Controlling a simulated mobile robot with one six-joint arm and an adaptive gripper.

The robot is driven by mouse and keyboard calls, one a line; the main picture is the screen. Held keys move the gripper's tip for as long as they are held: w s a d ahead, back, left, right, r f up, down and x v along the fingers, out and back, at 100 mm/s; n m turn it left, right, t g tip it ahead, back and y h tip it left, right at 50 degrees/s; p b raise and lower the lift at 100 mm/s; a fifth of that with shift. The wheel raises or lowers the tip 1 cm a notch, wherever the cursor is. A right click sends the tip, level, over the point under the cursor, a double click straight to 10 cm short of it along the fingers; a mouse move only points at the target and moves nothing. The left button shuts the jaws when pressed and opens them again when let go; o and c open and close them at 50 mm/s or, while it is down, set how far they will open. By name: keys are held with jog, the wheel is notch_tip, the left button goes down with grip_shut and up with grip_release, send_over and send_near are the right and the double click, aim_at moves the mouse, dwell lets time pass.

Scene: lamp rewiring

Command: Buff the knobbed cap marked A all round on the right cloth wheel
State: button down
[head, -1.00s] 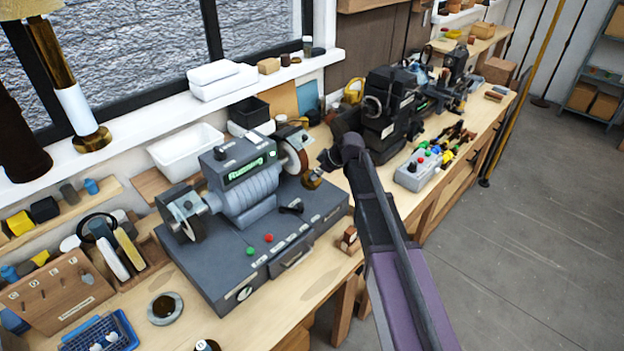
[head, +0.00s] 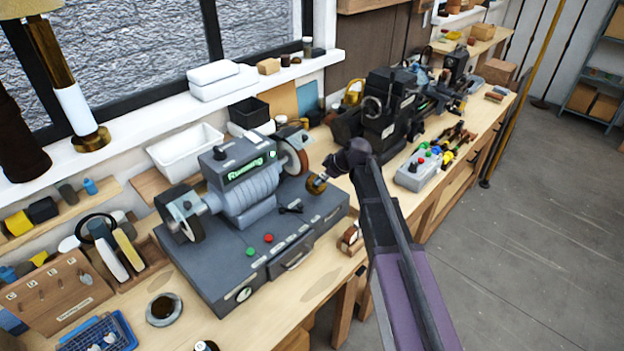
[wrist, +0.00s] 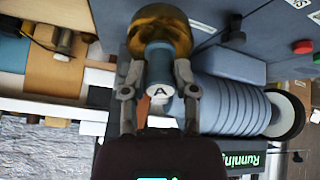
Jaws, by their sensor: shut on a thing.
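My gripper (wrist: 158,98) is shut on the knobbed cap (wrist: 160,30), a brass, shiny round piece with a blue-grey knob whose white end is marked A. In the head view the cap (head: 316,184) hangs at the gripper's tip, in front of the right cloth wheel (head: 294,160) and apart from it. The wheel is brown-edged, partly behind its guard, on the right end of the grey buffing machine (head: 244,190). The machine's display (head: 246,166) reads "Running". In the wrist view I cannot make out the right wheel clearly.
The left wheel (head: 190,226) sits at the machine's other end. Red and green buttons (head: 268,238) are on its front. A small wooden block stand (head: 350,240) is at the bench edge below my arm.

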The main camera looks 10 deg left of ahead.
jog(key=s+d+r+p, duration=0.2)
jog(key=d, duration=0.1)
jog(key=shift+s+r+p, duration=0.2)
jog(key=shift+r+p, duration=0.1)
jog(key=shift+r, duration=0.1)
jog(key=shift+f, duration=0.1)
dwell(0.4)
